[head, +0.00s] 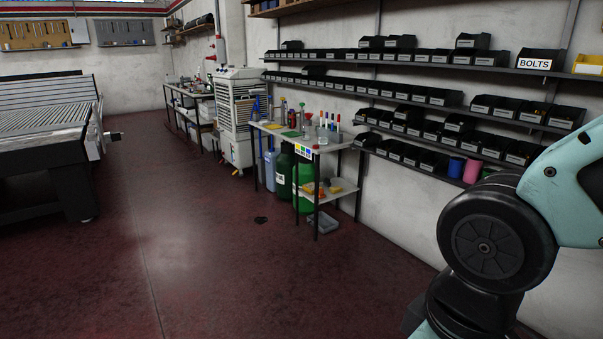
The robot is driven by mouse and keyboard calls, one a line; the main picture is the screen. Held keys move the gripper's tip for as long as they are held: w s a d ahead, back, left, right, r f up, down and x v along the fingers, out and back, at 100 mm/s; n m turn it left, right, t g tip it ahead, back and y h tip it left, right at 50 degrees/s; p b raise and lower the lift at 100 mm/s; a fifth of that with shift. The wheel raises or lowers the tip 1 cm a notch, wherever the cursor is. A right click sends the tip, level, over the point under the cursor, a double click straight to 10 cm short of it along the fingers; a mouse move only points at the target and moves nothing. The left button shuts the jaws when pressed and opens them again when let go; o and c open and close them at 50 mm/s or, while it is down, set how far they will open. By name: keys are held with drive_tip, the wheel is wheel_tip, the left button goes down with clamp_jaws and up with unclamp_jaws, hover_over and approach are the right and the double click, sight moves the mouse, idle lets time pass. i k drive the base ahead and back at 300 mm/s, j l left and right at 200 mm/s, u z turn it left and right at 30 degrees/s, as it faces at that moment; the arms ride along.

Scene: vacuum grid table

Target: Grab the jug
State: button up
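I cannot tell which item is the jug. A small grey side table (338,146) stands against the right wall with bottles and other small items on top, too small to tell apart. Under it are a dark green container with a pale label (284,172), a brighter green container (303,199) partly hidden by the table, and a bluish container (269,168) at the left. My gripper is not in view; only teal and black links of my arm show at the lower right, well apart from the table.
A grey tray (322,223) lies on the floor by the table, near a small dark object (261,220). Shelves of black bins (410,127) line the right wall. A large slatted machine table (40,143) stands left. The red-brown floor between is clear.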

sight(323, 133)
drive_tip(key=i, duration=3.3)
drive_tip(key=i+j+z, duration=0.1)
drive_tip(key=i, duration=1.6)
